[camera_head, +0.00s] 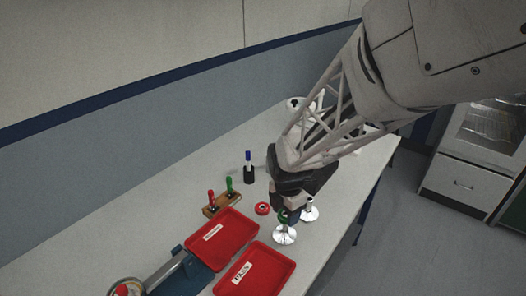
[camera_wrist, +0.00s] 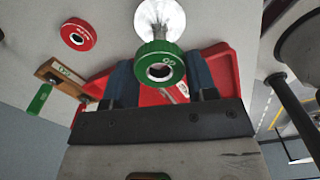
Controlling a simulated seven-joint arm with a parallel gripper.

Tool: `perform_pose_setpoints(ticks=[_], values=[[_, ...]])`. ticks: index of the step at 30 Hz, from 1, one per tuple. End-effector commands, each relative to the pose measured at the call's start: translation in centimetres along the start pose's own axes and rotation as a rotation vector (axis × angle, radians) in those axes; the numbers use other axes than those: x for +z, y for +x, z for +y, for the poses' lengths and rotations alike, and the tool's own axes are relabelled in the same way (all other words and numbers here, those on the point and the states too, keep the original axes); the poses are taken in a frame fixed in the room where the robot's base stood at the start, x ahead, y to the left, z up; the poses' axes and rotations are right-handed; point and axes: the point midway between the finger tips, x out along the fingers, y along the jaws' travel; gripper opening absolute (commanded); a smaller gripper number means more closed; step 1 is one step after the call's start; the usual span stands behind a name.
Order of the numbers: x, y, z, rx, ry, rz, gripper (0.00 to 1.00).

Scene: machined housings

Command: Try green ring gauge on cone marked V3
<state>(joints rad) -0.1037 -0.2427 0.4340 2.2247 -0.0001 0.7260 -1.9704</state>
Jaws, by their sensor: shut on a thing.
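My gripper (camera_wrist: 160,70) is shut on the green ring gauge (camera_wrist: 160,62), which sits between its blue fingertips; the ring's bore shows open. In the head view the gripper (camera_head: 288,212) points down over the front of the bench, with the green ring (camera_head: 282,217) partly hidden by it. A shiny metal cone piece on a round base (camera_head: 285,236) stands just below the ring; it also shows at the top of the wrist view (camera_wrist: 158,14), partly behind the ring. A second similar piece (camera_head: 311,213) stands to the right. I cannot read V3 on either.
A red ring (camera_head: 262,208) lies left of the gripper. A wooden block (camera_head: 222,204) holds red- and green-handled gauges. Two red trays, one at the back (camera_head: 250,224) and one labelled PASS (camera_head: 287,268), lie at the front left. A black holder (camera_head: 249,175) with a blue-topped item stands behind.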

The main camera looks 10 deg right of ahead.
Motion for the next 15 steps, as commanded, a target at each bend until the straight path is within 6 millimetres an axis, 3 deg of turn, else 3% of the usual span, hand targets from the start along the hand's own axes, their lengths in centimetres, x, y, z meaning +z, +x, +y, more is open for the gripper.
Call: perform_pose_setpoints(ticks=[15], values=[[0.01, 0.45, 0.02, 0.001, 0.0, 0.0, 0.24]])
